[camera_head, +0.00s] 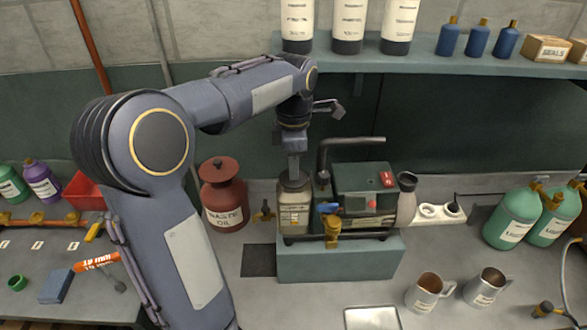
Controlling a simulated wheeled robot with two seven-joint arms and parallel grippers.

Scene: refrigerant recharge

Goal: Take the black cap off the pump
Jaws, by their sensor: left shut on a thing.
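The pump (366,184) sits on a grey-green block (340,262) in the middle of the workbench. It has a dark green body with a red switch, a bent black pipe and a tan cylinder section (294,217) at its left. My left gripper (294,174) points straight down over the top of that section. It is shut on the black cap (294,183), which is small and partly hidden by the fingers. The cap is at the top of the cylinder section; I cannot tell whether a gap lies under it. My right gripper is out of view.
A red-brown waste oil can (224,200) stands left of the pump. A shelf (440,66) with bottles runs above and behind. Two metal jugs (428,290) and a tray (371,318) are at front right. Green bottles (512,220) stand at far right. Bench left of the block is partly clear.

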